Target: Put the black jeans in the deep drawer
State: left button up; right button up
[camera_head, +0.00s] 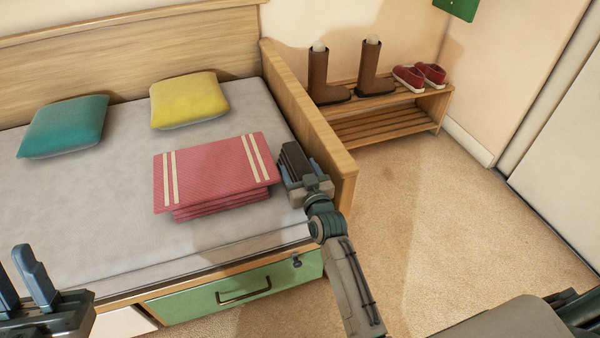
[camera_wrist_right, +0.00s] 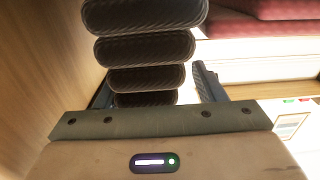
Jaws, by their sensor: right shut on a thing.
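The black jeans (camera_head: 290,158) are a dark folded bundle at the bed's right edge, beside the pink striped stack. In the right wrist view they show as several dark folded layers (camera_wrist_right: 145,48) between the fingers. My right gripper (camera_head: 300,172) is shut on them. I cannot tell whether they touch the mattress. A green drawer front (camera_head: 190,304) with a dark handle is under the bed's front edge and looks shut. A white panel (camera_head: 125,322) is left of it. My left gripper (camera_head: 18,268) is open and empty at the lower left.
The pink striped folded stack (camera_head: 212,172) lies close left of my right gripper. The wooden bed end (camera_head: 308,110) rises close behind it. Teal (camera_head: 65,125) and yellow (camera_head: 188,98) pillows lie farther back. A shoe rack (camera_head: 390,122) stands beyond; the carpet at right is clear.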

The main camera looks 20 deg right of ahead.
dwell(0.3)
jog(key=shift+f, duration=0.15)
jog(key=o, duration=0.9)
jog(key=shift+f, duration=0.1)
jog(key=o, duration=0.4)
